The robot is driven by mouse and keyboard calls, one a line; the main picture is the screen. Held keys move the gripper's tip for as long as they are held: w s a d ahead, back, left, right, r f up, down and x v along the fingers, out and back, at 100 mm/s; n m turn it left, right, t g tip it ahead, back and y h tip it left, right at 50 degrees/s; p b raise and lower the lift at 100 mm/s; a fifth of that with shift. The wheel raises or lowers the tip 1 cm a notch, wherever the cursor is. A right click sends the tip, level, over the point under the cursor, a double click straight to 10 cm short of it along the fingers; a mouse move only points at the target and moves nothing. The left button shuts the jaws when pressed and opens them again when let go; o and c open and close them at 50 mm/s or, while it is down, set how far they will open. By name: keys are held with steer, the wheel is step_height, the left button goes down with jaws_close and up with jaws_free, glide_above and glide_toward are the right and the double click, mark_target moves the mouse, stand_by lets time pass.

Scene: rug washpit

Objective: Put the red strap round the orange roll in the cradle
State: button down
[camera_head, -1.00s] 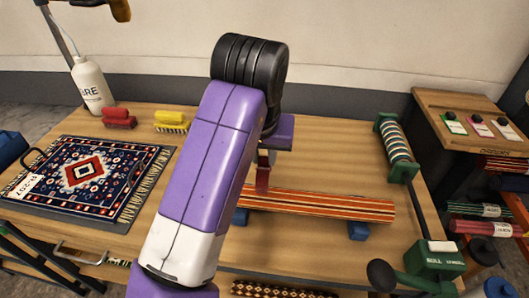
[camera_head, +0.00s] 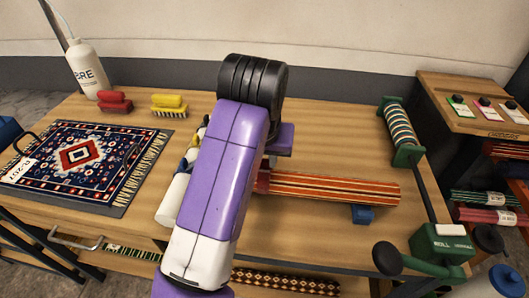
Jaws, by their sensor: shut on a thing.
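The orange striped roll (camera_head: 335,188) lies level on its cradle, and one blue cradle block (camera_head: 361,214) shows under its right part. My purple arm hides the roll's left end and the other block. My gripper (camera_head: 270,161) shows only partly behind the arm, above the roll's left part. It is shut on the red strap (camera_head: 263,182). A small piece of the strap shows against the roll, just right of my arm. I cannot tell whether it goes round the roll or only touches it.
A patterned rug (camera_head: 82,160), a red brush (camera_head: 115,102), a yellow brush (camera_head: 169,106) and a white bottle (camera_head: 88,70) stand left. A white cylinder (camera_head: 172,200) is partly behind my arm. A green-ended roller (camera_head: 400,132) and green crank box (camera_head: 442,243) stand right.

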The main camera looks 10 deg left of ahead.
steer(key=shift+f, duration=0.5)
steer(key=c, duration=1.2)
jaws_free()
